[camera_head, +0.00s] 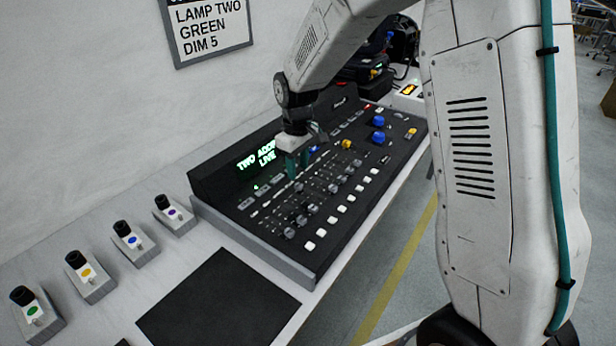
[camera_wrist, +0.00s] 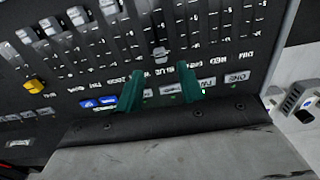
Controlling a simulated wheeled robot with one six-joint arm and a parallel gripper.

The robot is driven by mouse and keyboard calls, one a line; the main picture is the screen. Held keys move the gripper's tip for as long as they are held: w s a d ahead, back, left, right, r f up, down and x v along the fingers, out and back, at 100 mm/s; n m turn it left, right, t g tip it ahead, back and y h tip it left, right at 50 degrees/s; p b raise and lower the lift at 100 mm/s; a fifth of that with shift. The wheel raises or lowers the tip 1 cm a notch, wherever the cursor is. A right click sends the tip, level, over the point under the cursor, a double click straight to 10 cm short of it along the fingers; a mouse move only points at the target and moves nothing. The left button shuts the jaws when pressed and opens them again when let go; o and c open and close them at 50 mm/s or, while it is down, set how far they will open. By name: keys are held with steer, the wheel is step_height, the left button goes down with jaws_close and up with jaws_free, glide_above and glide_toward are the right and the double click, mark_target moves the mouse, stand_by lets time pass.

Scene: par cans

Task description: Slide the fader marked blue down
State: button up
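The black control desk (camera_head: 268,207) has rows of faders with grey caps. My gripper (camera_head: 298,166) is over the desk's upper part, near the lit display. In the wrist view its two teal fingers are apart, with nothing held between them (camera_wrist: 161,72). A grey fader cap (camera_wrist: 160,54) lies just beyond the fingertips, roughly in line with the gap. Other fader caps (camera_wrist: 77,16) sit at the upper left of that view. The fader labels appear upside down and too small to read, so I cannot tell which fader is marked blue.
A green-lit display (camera_head: 258,158) is on the desk's back panel. White buttons (camera_head: 342,212) line the front. Small boxes with coloured dots, one with a blue dot (camera_head: 132,240), stand left. A wall sign (camera_head: 208,28) reads "LAMP TWO GREEN DIM 5".

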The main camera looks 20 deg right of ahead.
mark_target(298, 184)
step_height(298, 184, down, 5)
steer(key=shift+f, duration=0.1)
stand_by(0.3)
jaws_close()
